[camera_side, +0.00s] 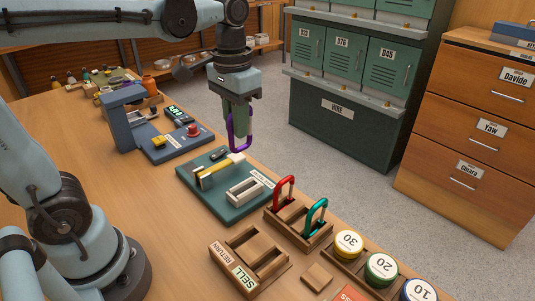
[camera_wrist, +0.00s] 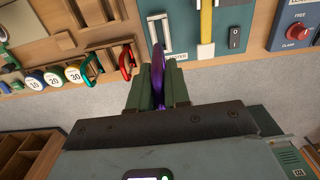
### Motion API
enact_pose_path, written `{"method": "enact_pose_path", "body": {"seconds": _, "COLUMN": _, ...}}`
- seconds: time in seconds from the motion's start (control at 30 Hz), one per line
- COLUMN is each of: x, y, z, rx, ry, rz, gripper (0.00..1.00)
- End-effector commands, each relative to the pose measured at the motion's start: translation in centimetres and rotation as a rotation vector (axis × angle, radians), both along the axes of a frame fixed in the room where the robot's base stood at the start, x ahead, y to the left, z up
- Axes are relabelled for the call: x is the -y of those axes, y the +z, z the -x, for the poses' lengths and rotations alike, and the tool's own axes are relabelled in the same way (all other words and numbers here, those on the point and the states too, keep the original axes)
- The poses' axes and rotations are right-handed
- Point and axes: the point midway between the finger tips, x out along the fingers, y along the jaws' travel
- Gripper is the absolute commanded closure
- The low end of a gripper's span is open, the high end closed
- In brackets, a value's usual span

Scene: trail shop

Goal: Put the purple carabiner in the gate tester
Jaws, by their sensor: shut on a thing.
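The purple carabiner (camera_side: 240,149) hangs upright between the fingers of my gripper (camera_side: 238,125). In the wrist view the same carabiner (camera_wrist: 158,70) shows edge-on between the two green fingers, which are shut on it. It is in the air, behind the far edge of a green board (camera_side: 222,211). The board bears a white slotted frame (camera_side: 244,190), a yellow lever (camera_side: 221,169) and a black switch (camera_side: 219,154). The carabiner is apart from the board.
A blue device (camera_side: 119,125) with a red knob (camera_side: 193,131) stands left of the board. A red carabiner (camera_side: 283,190) and a teal carabiner (camera_side: 315,215) stand in a wooden rack. Numbered round weights (camera_side: 348,243) and a sell/return tray (camera_side: 249,262) are nearer.

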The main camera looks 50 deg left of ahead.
Motion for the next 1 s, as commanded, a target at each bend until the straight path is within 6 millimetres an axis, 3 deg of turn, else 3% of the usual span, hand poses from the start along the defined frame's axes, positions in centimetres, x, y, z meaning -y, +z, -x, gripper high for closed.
{"method": "enact_pose_path", "body": {"seconds": 0.23, "x": 0.1, "y": -3.0, "z": -0.1, "rx": 0.0, "ry": -0.001, "rz": 0.0, "gripper": 1.0}}
{"method": "enact_pose_path", "body": {"seconds": 1.0, "x": 0.1, "y": -7.9, "z": -0.1, "rx": 0.0, "ry": 0.0, "rz": -0.001, "gripper": 1.0}}
